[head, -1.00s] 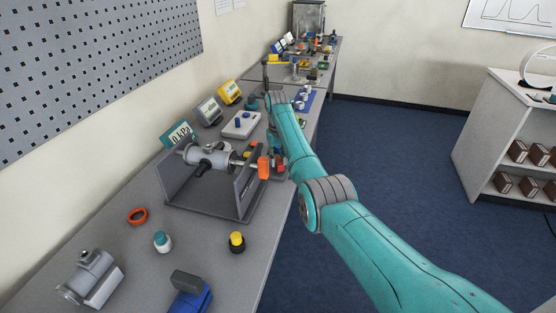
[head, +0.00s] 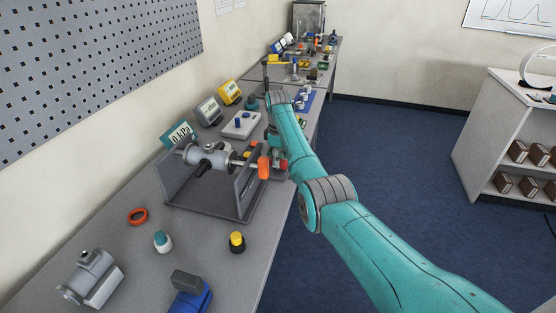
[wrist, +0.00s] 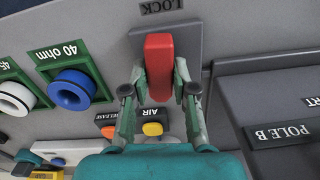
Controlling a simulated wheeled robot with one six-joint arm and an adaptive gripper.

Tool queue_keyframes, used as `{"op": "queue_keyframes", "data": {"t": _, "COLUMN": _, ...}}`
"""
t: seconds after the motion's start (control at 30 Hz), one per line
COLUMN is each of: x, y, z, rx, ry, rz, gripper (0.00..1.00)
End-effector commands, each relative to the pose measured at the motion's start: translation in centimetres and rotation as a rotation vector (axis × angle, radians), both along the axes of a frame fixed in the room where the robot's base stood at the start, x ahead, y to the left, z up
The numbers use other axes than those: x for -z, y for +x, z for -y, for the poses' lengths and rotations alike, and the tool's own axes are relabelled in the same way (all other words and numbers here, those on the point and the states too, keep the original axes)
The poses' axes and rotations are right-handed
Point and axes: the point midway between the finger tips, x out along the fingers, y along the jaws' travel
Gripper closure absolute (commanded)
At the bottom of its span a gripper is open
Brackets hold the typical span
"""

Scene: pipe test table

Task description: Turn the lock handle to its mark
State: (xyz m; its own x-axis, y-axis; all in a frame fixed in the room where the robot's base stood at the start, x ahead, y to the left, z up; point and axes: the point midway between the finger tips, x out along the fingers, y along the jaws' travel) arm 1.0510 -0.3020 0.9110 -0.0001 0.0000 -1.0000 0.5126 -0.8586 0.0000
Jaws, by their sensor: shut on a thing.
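The lock handle (wrist: 158,62) is a red bar in the wrist view. It points roughly up and down in the picture, on a grey plate (wrist: 192,42) labelled LOCK (wrist: 161,6). My gripper (wrist: 159,78) has one finger on each side of the handle and is shut on it near its lower half. No separate mark can be made out on the plate.
In the wrist view, orange and yellow buttons (wrist: 152,129) lie below the handle, beside the AIR label. Blue (wrist: 72,90) and white sockets are at left, a POLE B panel (wrist: 280,132) at right. In the head view a pipe rig (head: 212,160) stands on the bench nearer me.

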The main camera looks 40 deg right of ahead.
Motion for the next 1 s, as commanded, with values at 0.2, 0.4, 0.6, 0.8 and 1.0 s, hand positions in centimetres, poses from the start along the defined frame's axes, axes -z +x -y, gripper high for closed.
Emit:
{"op": "queue_keyframes", "data": {"t": 0.2, "x": 0.03, "y": -0.02, "z": 0.01, "rx": -0.093, "ry": 0.000, "rz": 0.000, "gripper": 1.00}}
{"op": "queue_keyframes", "data": {"t": 0.4, "x": 0.03, "y": -0.01, "z": 0.02, "rx": -0.132, "ry": 0.000, "rz": 0.000, "gripper": 1.00}}
{"op": "queue_keyframes", "data": {"t": 0.6, "x": 0.03, "y": -0.01, "z": 0.02, "rx": -0.141, "ry": 0.000, "rz": 0.000, "gripper": 1.00}}
{"op": "queue_keyframes", "data": {"t": 0.8, "x": 0.03, "y": -0.01, "z": 0.02, "rx": -0.141, "ry": 0.000, "rz": 0.000, "gripper": 1.00}}
{"op": "queue_keyframes", "data": {"t": 1.0, "x": 0.03, "y": -0.01, "z": 0.02, "rx": -0.140, "ry": 0.000, "rz": 0.000, "gripper": 0.48}}
